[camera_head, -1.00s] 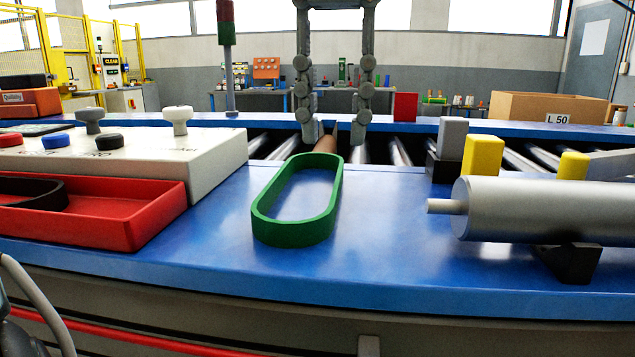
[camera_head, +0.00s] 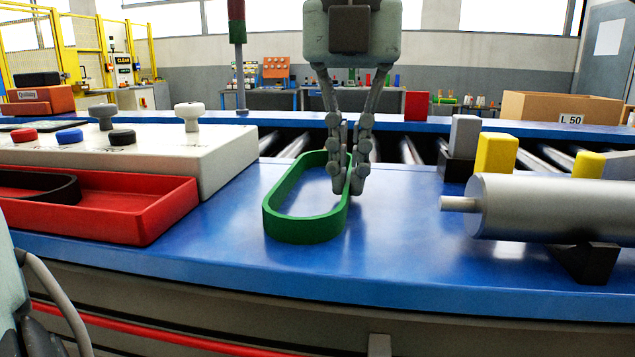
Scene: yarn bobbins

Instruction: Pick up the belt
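The green belt (camera_head: 305,229) is a long oval loop standing on its edge on the blue table (camera_head: 400,250), its long axis running away from me. A black belt (camera_head: 68,189) lies in the red tray (camera_head: 150,213) at the left.
A white control box (camera_head: 225,160) with knobs and buttons stands left. At right are a silver roller (camera_head: 550,210) on a black support, yellow blocks (camera_head: 496,153) and a grey block (camera_head: 465,135). Conveyor rollers run behind. The blue surface right of the belt is clear.

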